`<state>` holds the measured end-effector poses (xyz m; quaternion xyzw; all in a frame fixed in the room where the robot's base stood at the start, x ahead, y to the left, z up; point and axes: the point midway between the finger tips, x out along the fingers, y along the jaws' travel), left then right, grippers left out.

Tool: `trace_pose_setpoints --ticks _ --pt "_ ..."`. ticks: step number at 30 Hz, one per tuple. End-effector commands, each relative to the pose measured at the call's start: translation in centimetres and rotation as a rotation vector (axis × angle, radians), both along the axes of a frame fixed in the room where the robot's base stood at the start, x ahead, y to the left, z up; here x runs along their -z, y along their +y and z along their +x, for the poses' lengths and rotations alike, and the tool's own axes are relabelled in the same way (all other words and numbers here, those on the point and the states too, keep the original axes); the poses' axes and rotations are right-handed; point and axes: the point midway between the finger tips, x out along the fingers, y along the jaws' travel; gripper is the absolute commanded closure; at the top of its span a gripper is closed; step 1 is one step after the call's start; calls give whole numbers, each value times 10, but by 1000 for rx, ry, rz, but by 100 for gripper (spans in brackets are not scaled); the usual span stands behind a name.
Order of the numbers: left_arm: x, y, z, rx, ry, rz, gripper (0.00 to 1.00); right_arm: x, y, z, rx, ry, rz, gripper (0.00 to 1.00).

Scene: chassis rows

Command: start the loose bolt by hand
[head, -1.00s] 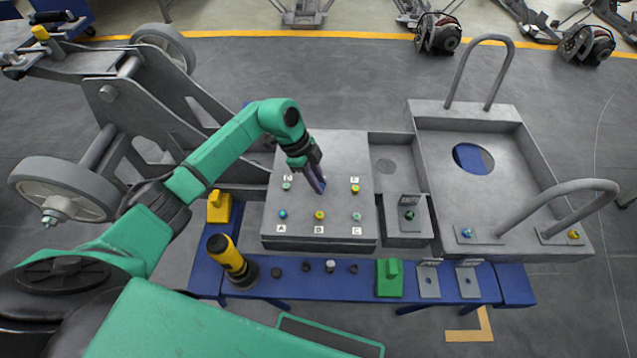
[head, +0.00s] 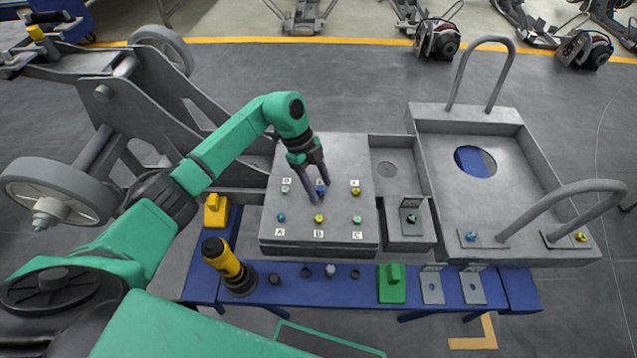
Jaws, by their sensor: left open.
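A grey metal block (head: 338,160) carries two rows of small coloured bolts with letter labels. A blue bolt (head: 321,190) stands in the middle of the back row, between a pale green bolt (head: 285,188) and a yellow bolt (head: 355,191). The front row has a blue bolt (head: 281,217) at A, a yellow bolt (head: 319,218) at B and a green bolt (head: 357,220) at C. My left gripper (head: 317,189) is open, fingers pointing down around or just beside the back-row blue bolt; I cannot tell whether they touch it. Which bolt is loose is unclear. My right gripper is out of view.
A blue bench (head: 360,290) in front holds a yellow-black tool (head: 228,265), a yellow block (head: 217,210), a green block (head: 391,284) and small dark rings. A grey tray (head: 455,180) with tall handles stands right of the block. A wheeled chassis (head: 130,100) stands at left.

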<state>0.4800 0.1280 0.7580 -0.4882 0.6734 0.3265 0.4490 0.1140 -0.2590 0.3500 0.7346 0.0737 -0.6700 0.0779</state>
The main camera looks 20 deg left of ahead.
Motion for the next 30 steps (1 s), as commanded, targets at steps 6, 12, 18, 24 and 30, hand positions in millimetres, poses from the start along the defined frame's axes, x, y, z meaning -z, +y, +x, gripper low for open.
trace_pose_setpoints --ticks 6,12,18,24,30 --pt "-27 11 5 -1 -6 1 42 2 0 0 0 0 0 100" --pt "-82 33 12 -2 -7 2 42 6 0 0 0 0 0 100" --pt "-125 49 17 -2 -3 0 42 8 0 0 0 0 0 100" --pt "-135 53 18 0 0 0 42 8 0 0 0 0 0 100" --pt "-134 53 17 0 0 0 42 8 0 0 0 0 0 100"
